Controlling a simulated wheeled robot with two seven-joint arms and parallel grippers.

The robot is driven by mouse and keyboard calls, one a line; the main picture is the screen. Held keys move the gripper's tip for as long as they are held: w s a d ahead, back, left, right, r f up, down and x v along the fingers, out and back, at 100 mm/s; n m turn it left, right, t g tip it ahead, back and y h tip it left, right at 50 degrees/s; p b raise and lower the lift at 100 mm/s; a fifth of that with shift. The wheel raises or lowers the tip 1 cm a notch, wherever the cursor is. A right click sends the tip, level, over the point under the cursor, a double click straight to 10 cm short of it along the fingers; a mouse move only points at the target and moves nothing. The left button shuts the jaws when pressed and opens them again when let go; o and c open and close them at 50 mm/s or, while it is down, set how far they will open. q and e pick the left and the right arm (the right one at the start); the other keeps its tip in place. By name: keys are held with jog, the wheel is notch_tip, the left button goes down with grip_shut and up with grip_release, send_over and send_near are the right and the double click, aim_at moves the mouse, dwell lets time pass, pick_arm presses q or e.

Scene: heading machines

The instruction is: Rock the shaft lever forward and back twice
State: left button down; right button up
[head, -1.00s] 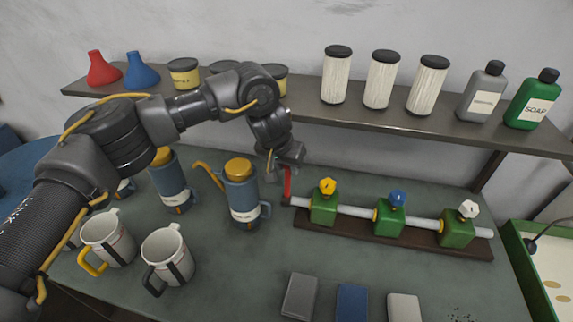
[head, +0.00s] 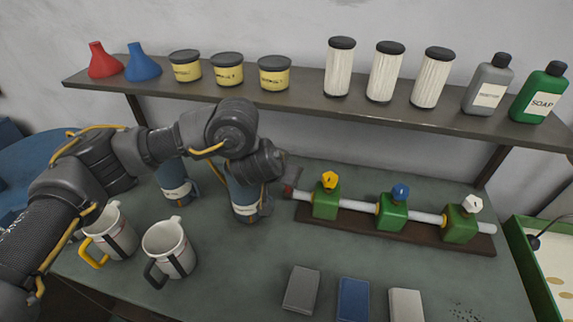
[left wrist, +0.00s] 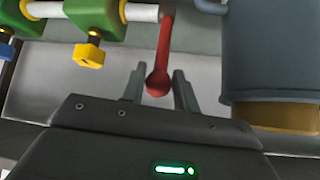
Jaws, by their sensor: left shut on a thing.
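The shaft lever is a red bar with a round knob (left wrist: 158,84) in the left wrist view. It joins the left end of a pale shaft (head: 354,206), and its red part (head: 289,191) shows only shortly in the head view. The shaft runs through green blocks (head: 392,213) on a dark wooden base (head: 350,229). My left gripper (left wrist: 158,88) is shut on the lever's knob end, with one finger on each side. In the head view my left arm partly hides the lever and the fingers. My right gripper is out of view.
Blue oil cans (head: 247,203) stand close left of the lever, partly behind my left arm. White mugs (head: 168,250) stand nearer left. A shelf (head: 305,106) with tubs, white cylinders and bottles runs above the bench. Three small blocks (head: 353,300) lie at the front.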

pick_arm(q)
jog(key=shift+s, duration=0.15)
jog(key=c, duration=1.4)
grip_release()
jog(key=shift+o, duration=0.2)
jog(key=p+v, duration=0.5)
jog(key=v, duration=0.5)
jog(key=shift+s+a+r+p, duration=0.15)
jog(key=shift+s+a+p, duration=0.05)
jog(key=shift+s+p, duration=0.2)
